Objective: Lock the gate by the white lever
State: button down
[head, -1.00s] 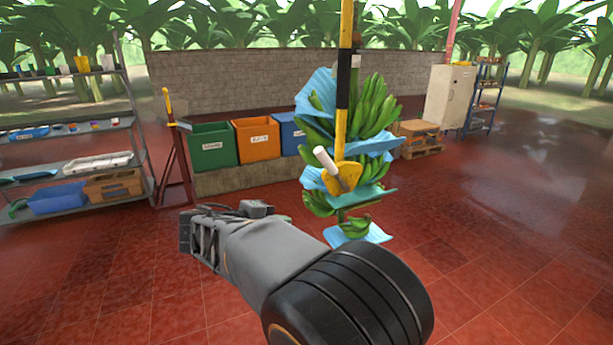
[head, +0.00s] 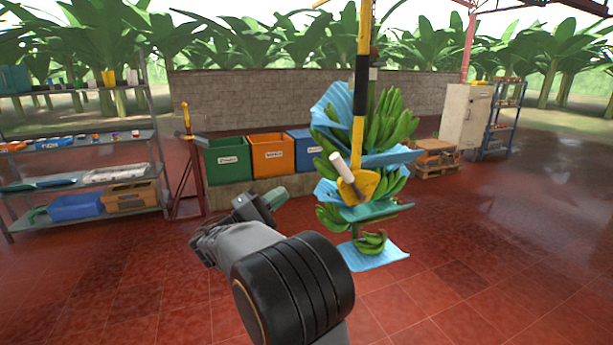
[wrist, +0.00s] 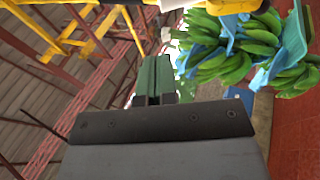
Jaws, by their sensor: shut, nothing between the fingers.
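The white lever (head: 339,164) is a short white bar, tilted up to the left, on a yellow plate (head: 356,188) at the lower end of the black-and-yellow gate bar (head: 361,95). The bar hangs upright in front of a banana bunch with blue sheets. My gripper (head: 274,198) is left of the lever and lower in the head view, apart from it. Its green fingers (wrist: 154,75) are together and empty in the wrist view. There, a white piece that looks like the lever (wrist: 172,4) is cut off at the top edge, beside yellow metal.
The banana bunch (head: 386,125) hangs right behind the bar. Green (head: 227,159), orange (head: 272,154) and blue bins stand by a low wall. Shelves (head: 80,155) and a red stand with a yellow top are at left. Red floor at right is open.

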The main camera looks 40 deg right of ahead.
jog(key=p+x, duration=0.4)
jog(key=x, duration=0.9)
jog(key=shift+d+r, duration=0.2)
jog(key=shift+d, duration=0.1)
